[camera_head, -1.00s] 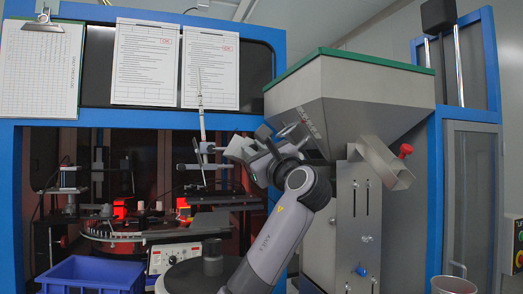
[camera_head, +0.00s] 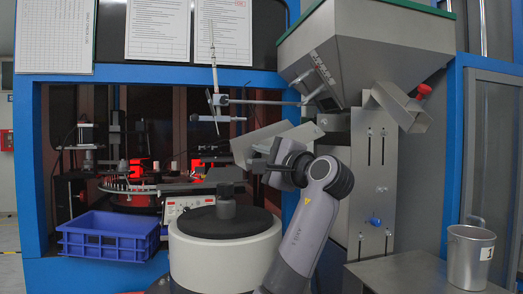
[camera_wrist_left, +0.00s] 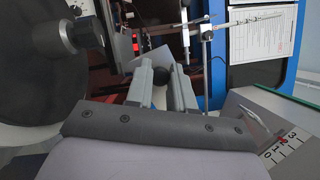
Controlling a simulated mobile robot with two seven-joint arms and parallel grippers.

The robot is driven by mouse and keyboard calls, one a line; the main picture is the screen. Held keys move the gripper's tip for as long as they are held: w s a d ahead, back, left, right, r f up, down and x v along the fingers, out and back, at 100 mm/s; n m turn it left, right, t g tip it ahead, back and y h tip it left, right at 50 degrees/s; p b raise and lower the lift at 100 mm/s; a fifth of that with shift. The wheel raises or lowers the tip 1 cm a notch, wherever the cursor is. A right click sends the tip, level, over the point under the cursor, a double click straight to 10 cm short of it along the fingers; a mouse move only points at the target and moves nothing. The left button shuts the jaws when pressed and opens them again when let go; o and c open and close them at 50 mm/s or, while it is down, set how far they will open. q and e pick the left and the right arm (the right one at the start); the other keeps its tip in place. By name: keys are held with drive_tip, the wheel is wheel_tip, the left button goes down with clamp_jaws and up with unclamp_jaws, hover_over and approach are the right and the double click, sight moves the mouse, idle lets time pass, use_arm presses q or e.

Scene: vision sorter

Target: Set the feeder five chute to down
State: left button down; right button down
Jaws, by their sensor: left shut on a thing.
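My left gripper (camera_head: 262,166) is in front of the machine opening, left of the hopper. In the left wrist view its two fingers (camera_wrist_left: 163,86) close around a black ball knob (camera_wrist_left: 163,76). A pale grey tilted plate (camera_head: 256,141), which looks like the chute, is just behind the gripper, its right end higher than its left. The plate also shows in the left wrist view (camera_wrist_left: 151,60). I cannot read a feeder number, and the gripper partly hides the join between knob and plate. My right gripper is not in view.
The grey hopper (camera_head: 372,45) and a short chute with a red knob (camera_head: 423,91) stand at right. A round bowl feeder (camera_head: 225,250) is below the arm. A blue crate (camera_head: 108,238) is at left, a steel cup (camera_head: 470,256) at right. Thin rods rise near the gripper.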

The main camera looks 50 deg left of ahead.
use_arm(q)
drive_tip(key=shift+w+d+f+n, duration=0.1)
drive_tip(key=shift+f+n, duration=0.4)
drive_tip(key=shift+f, duration=0.2)
drive_tip(key=c, duration=1)
unclamp_jaws()
drive_tip(key=shift+d, duration=0.1)
drive_tip(key=d, duration=0.4)
drive_tip(key=d+b, duration=0.1)
drive_tip(key=d, duration=0.2)
drive_tip(key=shift+s+f, duration=0.25)
drive_tip(key=shift+s, duration=0.05)
